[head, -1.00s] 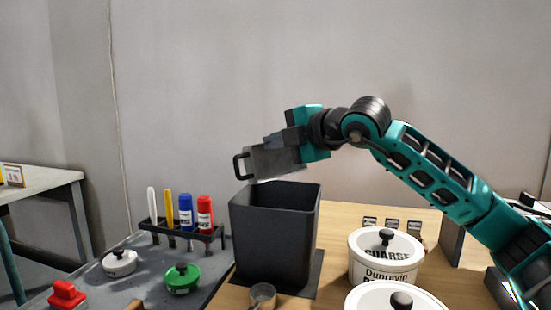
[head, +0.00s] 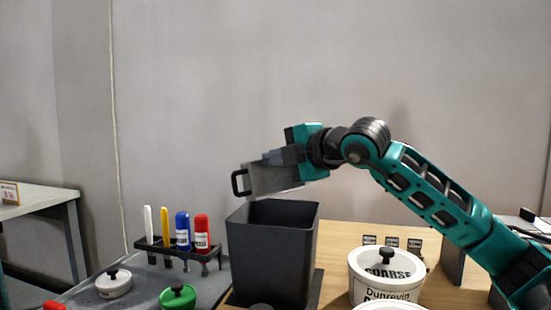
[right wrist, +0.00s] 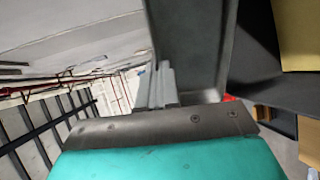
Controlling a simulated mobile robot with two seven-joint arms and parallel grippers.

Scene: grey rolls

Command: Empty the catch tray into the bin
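The catch tray (head: 273,178) is a grey metal piece with a dark loop handle at its left end. It is above the open mouth of the dark bin (head: 268,262), with its broad face turned to the head camera and its lower edge near the bin's back rim. My right gripper (head: 291,156) is shut on the tray's right end. In the right wrist view the tray (right wrist: 190,45) stretches away from the gripper (right wrist: 158,88). I cannot see any contents in the tray, and the bin's floor is hidden. My left gripper is not in view.
A rack (head: 180,247) with several upright markers stands left of the bin. White (head: 113,286) and green (head: 178,297) lidded pots sit in front of it. A white "COARSE" tub (head: 386,276) stands right of the bin, with small labelled cards behind it.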

